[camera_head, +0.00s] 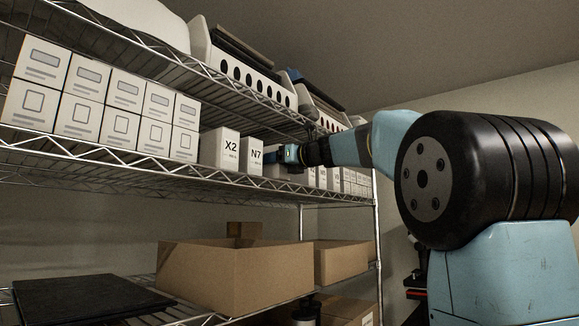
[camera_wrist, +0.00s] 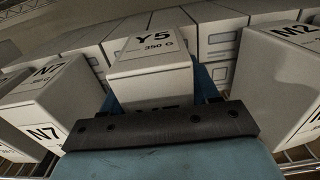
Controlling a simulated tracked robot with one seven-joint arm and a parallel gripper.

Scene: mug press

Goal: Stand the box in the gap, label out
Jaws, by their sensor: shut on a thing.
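The white box marked Y5 350 G (camera_wrist: 155,52) is between the jaws of my gripper (camera_wrist: 158,88) in the wrist view. My gripper is shut on it, with a blue finger on either side. In the head view my gripper (camera_head: 291,156) reaches into the shelf row just right of the N7 box (camera_head: 251,156), largely hiding the held box (camera_head: 273,169). The dark gripper body covers the held box's lower part in the wrist view, so its contact with the shelf cannot be told.
The wire shelf (camera_head: 150,157) has a front rail below the row. An X2 box (camera_head: 220,149) stands left of N7, with stacked white boxes (camera_head: 90,100) farther left. More boxes stand behind the held box. Cardboard cartons (camera_head: 235,277) are on the shelf below.

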